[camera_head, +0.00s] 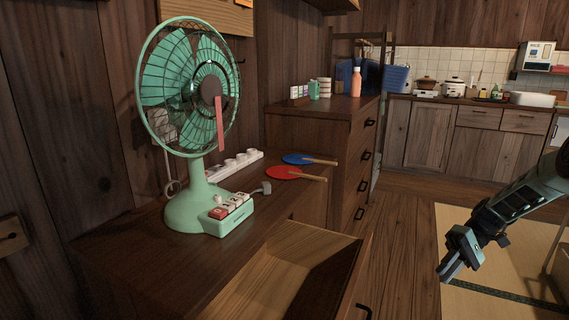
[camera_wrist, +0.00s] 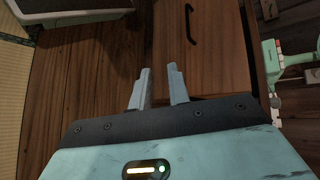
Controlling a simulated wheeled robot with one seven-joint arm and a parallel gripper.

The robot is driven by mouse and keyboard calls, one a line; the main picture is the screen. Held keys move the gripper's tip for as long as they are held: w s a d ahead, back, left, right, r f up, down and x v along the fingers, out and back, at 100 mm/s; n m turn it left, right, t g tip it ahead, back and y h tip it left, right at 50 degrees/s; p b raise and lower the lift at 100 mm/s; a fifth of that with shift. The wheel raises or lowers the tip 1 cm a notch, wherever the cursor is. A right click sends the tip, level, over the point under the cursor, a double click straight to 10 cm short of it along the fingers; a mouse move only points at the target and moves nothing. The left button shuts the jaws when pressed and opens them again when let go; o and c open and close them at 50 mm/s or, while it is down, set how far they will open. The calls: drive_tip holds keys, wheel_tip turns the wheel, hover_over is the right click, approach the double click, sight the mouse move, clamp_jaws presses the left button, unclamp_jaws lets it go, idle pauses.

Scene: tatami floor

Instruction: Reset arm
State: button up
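My gripper (camera_head: 457,268) hangs at the right of the head view, over the floor and clear of the furniture. Its arm comes in from the right edge. In the wrist view the two pale fingers (camera_wrist: 160,70) stand a small gap apart, with nothing between them. An open wooden drawer (camera_head: 275,270) juts out at the bottom of the head view, and its visible inside looks empty. In the wrist view a wooden front with a dark handle (camera_wrist: 190,24) lies beyond the fingertips.
A green fan (camera_head: 190,205) stands on the dark cabinet, beside a white power strip (camera_head: 234,165), a blue paddle (camera_head: 298,158) and a red paddle (camera_head: 285,173). A taller chest (camera_head: 335,140) stands behind. Tatami (camera_head: 465,225) lies under my arm; the wooden floor (camera_head: 400,230) between is clear.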

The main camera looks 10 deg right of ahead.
drive_tip(key=s+a+r+t+h, duration=0.4)
drive_tip(key=s+a+r+h, duration=0.2)
drive_tip(key=a, duration=0.2)
drive_tip(key=s+a+r+t+h, duration=0.3)
drive_tip(key=s+a+r+h, duration=0.25)
drive_tip(key=a, duration=0.25)
drive_tip(key=s+a+r+n+g, duration=0.2)
drive_tip(key=s+a+n, duration=0.8)
drive_tip(key=a, duration=0.8)
drive_tip(key=s+r+m+p, duration=0.2)
drive_tip(key=s+r+p, duration=0.1)
drive_tip(key=r+p, duration=2.2)
drive_tip(key=shift+a+r+g+p, duration=0.3)
drive_tip(key=shift+r, duration=0.2)
drive_tip(key=shift+s+y, duration=0.2)
drive_tip(key=shift+y, duration=0.05)
